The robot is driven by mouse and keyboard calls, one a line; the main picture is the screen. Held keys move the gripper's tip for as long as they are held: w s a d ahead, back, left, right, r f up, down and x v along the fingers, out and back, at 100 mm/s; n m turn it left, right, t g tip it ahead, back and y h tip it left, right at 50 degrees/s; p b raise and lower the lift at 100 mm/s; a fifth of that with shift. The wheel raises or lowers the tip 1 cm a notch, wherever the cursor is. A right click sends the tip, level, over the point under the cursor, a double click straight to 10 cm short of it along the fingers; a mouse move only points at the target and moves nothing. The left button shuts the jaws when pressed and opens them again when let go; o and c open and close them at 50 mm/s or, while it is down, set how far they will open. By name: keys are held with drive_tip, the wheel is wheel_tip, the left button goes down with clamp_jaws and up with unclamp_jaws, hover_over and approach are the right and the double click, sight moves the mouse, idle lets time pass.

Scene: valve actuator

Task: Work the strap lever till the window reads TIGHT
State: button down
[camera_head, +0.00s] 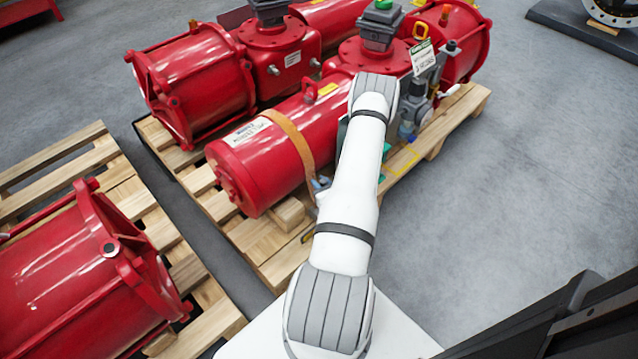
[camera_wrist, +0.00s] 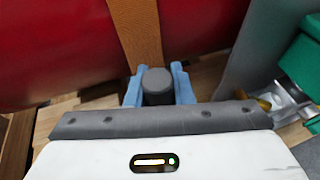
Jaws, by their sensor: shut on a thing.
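A brown strap (camera_head: 297,140) runs over the red cylinder (camera_head: 255,165) on the pallet; the strap also shows in the wrist view (camera_wrist: 137,35). In the wrist view, my gripper (camera_wrist: 157,75) has its two blue fingers on either side of a dark grey round-topped grip (camera_wrist: 156,84), seemingly the strap lever's end, just below the strap. My gripper is shut on it. The rest of the lever is hidden behind the grip and my wrist. I cannot see the window or its reading in either view. In the head view my arm covers most of this spot.
The cylinder stands on a wooden pallet (camera_head: 270,262) with other red actuators (camera_head: 195,80). A green part (camera_wrist: 300,70) and metal fittings are close at the right in the wrist view. Another loaded pallet (camera_head: 55,160) is at the left.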

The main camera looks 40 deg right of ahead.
drive_tip(key=c, duration=1.3)
unclamp_jaws()
drive_tip(key=shift+s, duration=0.1)
drive_tip(key=shift+o, duration=0.2)
drive_tip(key=p+v, duration=0.2)
drive_tip(key=v, duration=0.6)
drive_tip(key=s+a, duration=0.2)
drive_tip(key=s, duration=0.6)
drive_tip(key=shift+s, duration=0.3)
